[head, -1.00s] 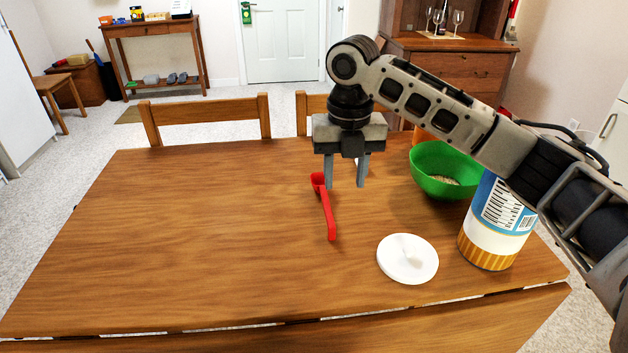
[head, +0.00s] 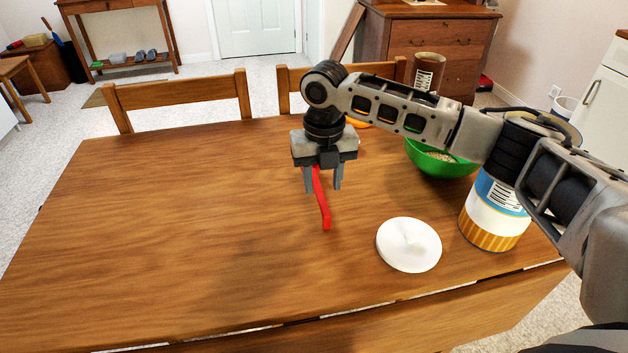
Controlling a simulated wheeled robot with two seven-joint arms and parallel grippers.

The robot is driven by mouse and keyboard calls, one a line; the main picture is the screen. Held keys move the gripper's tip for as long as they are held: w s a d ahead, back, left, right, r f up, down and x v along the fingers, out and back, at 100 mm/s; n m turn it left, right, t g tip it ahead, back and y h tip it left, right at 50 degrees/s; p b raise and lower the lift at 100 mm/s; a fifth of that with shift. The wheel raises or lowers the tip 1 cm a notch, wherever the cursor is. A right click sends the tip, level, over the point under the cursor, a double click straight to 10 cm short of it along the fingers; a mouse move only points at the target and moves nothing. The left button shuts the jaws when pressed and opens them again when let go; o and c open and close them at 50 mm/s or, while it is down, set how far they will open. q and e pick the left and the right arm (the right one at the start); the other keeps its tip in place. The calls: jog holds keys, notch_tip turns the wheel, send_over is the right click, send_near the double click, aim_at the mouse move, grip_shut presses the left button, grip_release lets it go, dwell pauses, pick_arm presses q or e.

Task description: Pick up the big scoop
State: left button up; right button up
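The big scoop is red, with a long handle (head: 323,207) lying on the wooden table (head: 190,220). Its bowl end is hidden behind my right gripper. My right gripper (head: 322,184) points down over the scoop's far end, its two fingers apart, with the red of the scoop showing between them. I cannot tell whether the fingers touch the scoop. My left gripper is not in view.
A white round lid (head: 408,245) lies right of the scoop. A green bowl (head: 440,165) with grain in it and a blue, white and orange canister (head: 491,215) stand further right, partly behind my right arm. Chairs (head: 180,98) line the far edge. The table's left side is clear.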

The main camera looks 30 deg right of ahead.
aim_at(322, 199)
notch_tip(322, 199, down, 5)
jog(key=shift+s+a+f, duration=0.1)
jog(key=shift+s+a, duration=0.05)
grip_shut()
dwell(0.4)
